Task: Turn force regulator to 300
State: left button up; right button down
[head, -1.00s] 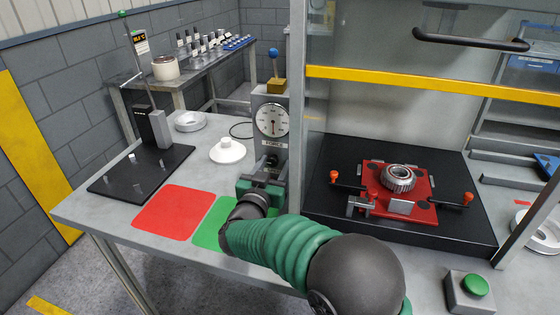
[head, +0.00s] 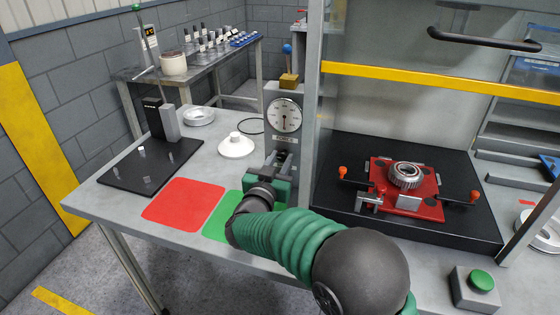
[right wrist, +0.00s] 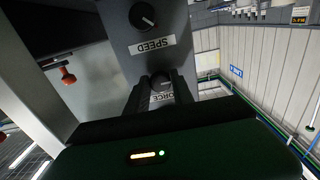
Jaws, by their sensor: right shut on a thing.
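The force gauge (head: 285,115) is a white round dial with a dark needle on a grey column; its numbers are too small to read. A FORCE label sits just below it. My right gripper (head: 283,160), on a green wrist, is in front of the column below the dial. In the right wrist view, its two dark fingers (right wrist: 163,88) are closed around the small dark force regulator knob (right wrist: 161,82). The FORCE label is partly hidden by the fingers. A separate SPEED knob (right wrist: 143,16) is clear of the gripper. My left gripper is not in view.
A red clutch fixture (head: 405,203) stands on a black plate right of the column. A red mat (head: 184,204), a partly covered green mat (head: 220,218) and a white cone-shaped part (head: 236,147) lie left. A green button (head: 481,281) is front right.

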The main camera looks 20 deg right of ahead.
jog(key=shift+f+m, duration=0.2)
jog(key=shift+m, duration=0.1)
jog(key=m+b, duration=0.1)
jog(key=m, duration=0.2)
jog(key=shift+f+m+b, duration=0.1)
jog(key=shift+m+b, duration=0.25)
jog(key=shift+m, duration=0.05)
jog(key=m+b, duration=0.2)
jog(key=m, duration=0.1)
jog(key=shift+a+m, duration=0.1)
jog(key=shift+m, duration=0.2)
jog(key=m+b, duration=0.3)
jog(key=m, duration=0.2)
jog(key=shift+f+b, duration=0.1)
jog(key=shift+b, duration=0.25)
jog(key=shift+m+b, duration=1.5)
jog(key=shift+m, duration=0.7)
jog(key=c, duration=1.1)
grip_release()
jog(key=shift+w+r, duration=0.15)
jog(key=shift+r, duration=0.05)
